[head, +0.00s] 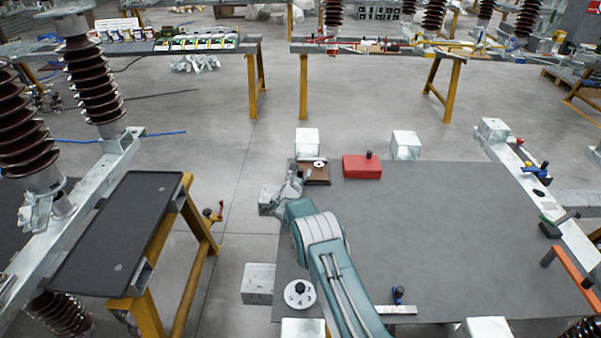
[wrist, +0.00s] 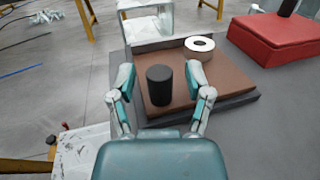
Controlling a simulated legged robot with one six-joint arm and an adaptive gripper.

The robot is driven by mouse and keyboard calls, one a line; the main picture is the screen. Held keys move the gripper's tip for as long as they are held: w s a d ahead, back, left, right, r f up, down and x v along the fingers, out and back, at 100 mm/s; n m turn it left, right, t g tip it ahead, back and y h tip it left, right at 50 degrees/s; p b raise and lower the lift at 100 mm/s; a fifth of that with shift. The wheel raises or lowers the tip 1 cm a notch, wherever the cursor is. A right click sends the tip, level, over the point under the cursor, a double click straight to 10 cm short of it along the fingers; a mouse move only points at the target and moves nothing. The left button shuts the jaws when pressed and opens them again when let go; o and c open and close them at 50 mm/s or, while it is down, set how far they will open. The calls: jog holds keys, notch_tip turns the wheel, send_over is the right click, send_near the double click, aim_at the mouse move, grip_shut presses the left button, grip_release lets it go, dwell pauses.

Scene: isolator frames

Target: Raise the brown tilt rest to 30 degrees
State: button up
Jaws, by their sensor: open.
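The brown tilt rest (head: 319,178) lies at the far left corner of the grey work surface, partly hidden behind my gripper in the head view. In the wrist view the brown plate (wrist: 228,80) lies low over a dark base and looks about flat. A black upright knob (wrist: 159,86) stands on its near part. A white ring-like disc (wrist: 199,46) sits on its far part. My gripper (wrist: 160,76) is open, with one finger on each side of the knob and a visible gap to each. In the head view my gripper (head: 296,180) is at the plate's left side.
A red block (head: 362,167) with a black knob stands just right of the rest. Metal blocks (head: 307,141) line the edge of the grey surface (head: 420,230). A white disc with a black knob (head: 299,293) sits at the near left. The surface's middle is clear.

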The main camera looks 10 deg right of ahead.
jog(key=shift+w, duration=0.1)
jog(key=shift+c, duration=0.4)
grip_shut()
jog(key=shift+r, duration=0.15)
jog(key=shift+w+r+g+y, duration=0.3)
jog(key=shift+w+r+g, duration=0.05)
jog(key=shift+r+g, duration=0.35)
jog(key=shift+w+d+r, duration=0.2)
jog(key=shift+w+r, duration=1.1)
jog(key=shift+r, duration=0.25)
